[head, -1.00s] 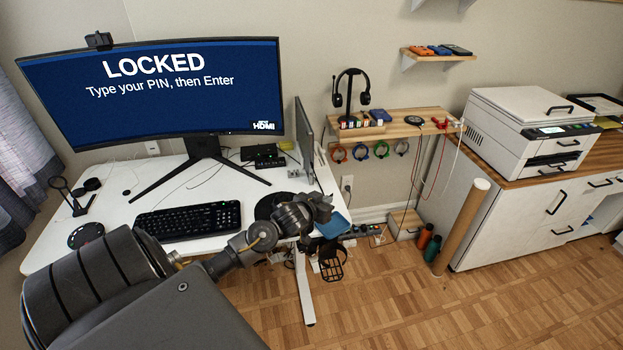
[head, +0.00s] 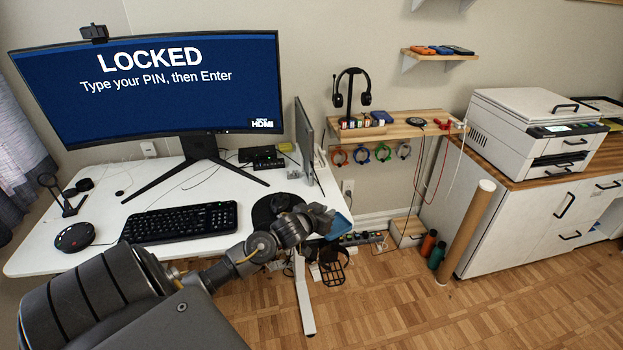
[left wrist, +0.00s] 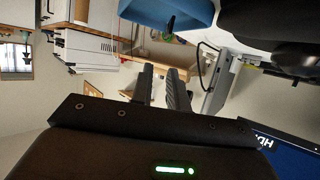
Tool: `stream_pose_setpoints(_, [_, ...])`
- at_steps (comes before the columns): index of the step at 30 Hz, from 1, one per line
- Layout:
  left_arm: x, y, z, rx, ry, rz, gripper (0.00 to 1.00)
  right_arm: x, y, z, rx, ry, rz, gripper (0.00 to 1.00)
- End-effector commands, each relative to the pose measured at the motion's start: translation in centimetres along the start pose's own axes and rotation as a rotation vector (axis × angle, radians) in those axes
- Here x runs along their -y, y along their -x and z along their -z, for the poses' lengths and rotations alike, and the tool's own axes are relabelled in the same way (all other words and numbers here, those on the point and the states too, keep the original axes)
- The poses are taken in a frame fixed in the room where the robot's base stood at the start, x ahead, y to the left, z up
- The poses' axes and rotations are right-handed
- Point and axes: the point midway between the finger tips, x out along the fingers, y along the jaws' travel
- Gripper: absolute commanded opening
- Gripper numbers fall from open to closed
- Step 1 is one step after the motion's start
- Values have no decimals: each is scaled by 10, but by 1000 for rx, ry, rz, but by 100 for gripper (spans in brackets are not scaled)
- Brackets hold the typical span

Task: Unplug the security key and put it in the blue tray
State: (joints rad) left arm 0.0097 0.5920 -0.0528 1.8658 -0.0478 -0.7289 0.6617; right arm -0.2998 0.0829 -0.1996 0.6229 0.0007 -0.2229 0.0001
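The blue tray (head: 342,225) sits at the right end of the white desk, partly hidden behind my left gripper (head: 327,219). The tray also shows at the top of the left wrist view (left wrist: 165,12). There my left gripper (left wrist: 163,68) has its two dark fingers apart, with nothing visible between them. A small dark green thing (left wrist: 171,24) shows below the tray's edge in that view; I cannot tell what it is. I cannot make out the security key. A black box with small green lights (head: 268,160) stands behind the monitor foot. My right gripper is out of view.
The curved monitor (head: 150,88), reading LOCKED, and the keyboard (head: 180,221) take up the desk. A second, upright screen (head: 308,142) stands near the tray. A wooden shelf (head: 400,128), a cardboard tube (head: 467,232) and a printer (head: 540,130) are farther right.

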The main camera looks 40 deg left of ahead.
Motion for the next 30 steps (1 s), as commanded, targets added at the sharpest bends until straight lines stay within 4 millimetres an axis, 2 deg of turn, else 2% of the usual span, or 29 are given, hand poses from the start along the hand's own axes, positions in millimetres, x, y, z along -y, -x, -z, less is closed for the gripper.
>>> stream_pose_setpoints(2, [0, 0, 0, 0, 0, 0, 26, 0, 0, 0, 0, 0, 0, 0])
stream_pose_setpoints(10, [0, 1, 0, 0, 0, 0, 26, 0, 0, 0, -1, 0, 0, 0])
stream_pose_setpoints(13, [0, 7, -1, 0, 0, -1, 26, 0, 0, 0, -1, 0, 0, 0])
stream_pose_setpoints(17, [0, 28, -1, 0, -1, -2, 26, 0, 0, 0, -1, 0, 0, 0])
stream_pose_setpoints(24, [0, 76, -1, 1, -1, -1, 26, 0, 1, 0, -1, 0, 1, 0])
stream_pose_setpoints(30, [0, 101, 0, 1, 0, 0, 26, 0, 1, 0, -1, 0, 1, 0])
